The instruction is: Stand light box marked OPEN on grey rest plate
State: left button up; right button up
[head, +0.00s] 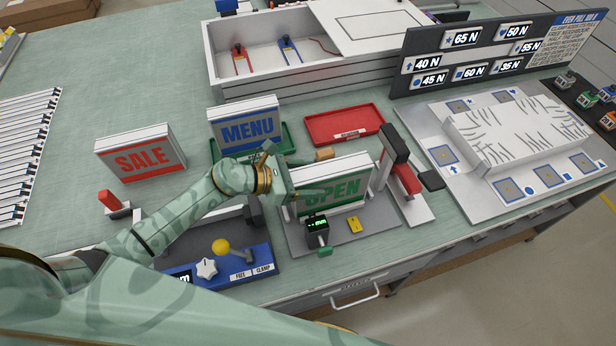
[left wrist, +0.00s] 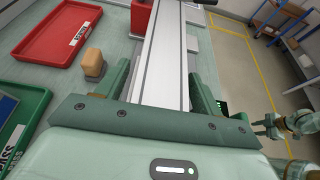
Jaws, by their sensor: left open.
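The light box marked OPEN (head: 345,188) has a white body and a green face. It looks upright on or just over the grey plate (head: 372,250); its lower edge is partly hidden by a small green readout device, so contact cannot be told. My left gripper (head: 287,187) is at the box's left end. In the left wrist view the box's white top (left wrist: 167,65) runs between the two open fingers of my left gripper (left wrist: 160,90). A green arm end, apparently my right gripper (left wrist: 264,125), is small and far off at the right there.
A red tray (head: 345,125) lies behind. A red and black post device (head: 402,180) stands close right. A blue clamp panel (head: 235,262) is front left.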

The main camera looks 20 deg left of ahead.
pick_arm(q)
jog(key=v, duration=1.2)
jog(key=shift+b, duration=0.4)
